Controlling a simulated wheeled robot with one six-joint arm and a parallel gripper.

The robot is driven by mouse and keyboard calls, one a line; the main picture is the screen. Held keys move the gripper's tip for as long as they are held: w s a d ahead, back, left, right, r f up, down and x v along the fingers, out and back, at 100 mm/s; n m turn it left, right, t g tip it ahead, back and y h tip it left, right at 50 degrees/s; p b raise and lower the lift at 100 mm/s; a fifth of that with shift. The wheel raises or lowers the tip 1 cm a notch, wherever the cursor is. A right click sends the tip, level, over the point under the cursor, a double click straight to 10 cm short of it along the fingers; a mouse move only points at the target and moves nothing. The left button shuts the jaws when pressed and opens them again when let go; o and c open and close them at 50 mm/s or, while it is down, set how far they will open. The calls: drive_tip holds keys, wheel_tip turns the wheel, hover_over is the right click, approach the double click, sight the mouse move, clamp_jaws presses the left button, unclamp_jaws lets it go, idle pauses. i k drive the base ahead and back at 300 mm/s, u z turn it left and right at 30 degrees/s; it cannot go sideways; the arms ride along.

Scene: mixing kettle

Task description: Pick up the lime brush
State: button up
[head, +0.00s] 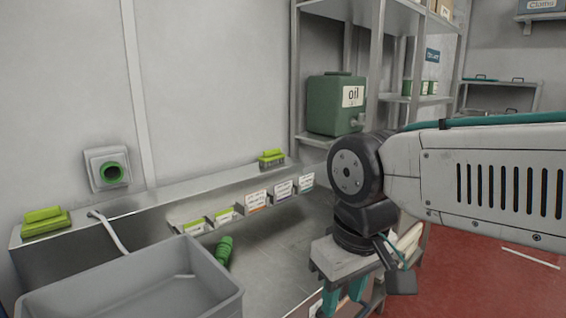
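A lime brush (45,223) lies on the left end of the metal ledge. A second lime brush (271,159) sits on the far right part of the same ledge, near the shelf rack. My gripper (343,301) points down at the bottom right of the picture, well apart from all the brushes. Its two teal fingers stand apart, and I see nothing held between them. The fingertips are partly cut off by the bottom edge.
A grey bin (140,284) fills the front left of the metal counter (262,262). A green cylinder (224,250) lies beside it. A green oil container (336,104) stands on the rack (297,80). White labels line the ledge front. Red floor (490,262) is open at right.

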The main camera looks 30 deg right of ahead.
sight(274, 157)
drive_tip(key=z, duration=2.45)
drive_tip(key=i, duration=2.55)
drive_tip(key=u, duration=3.65)
drive_tip(key=i, duration=0.5)
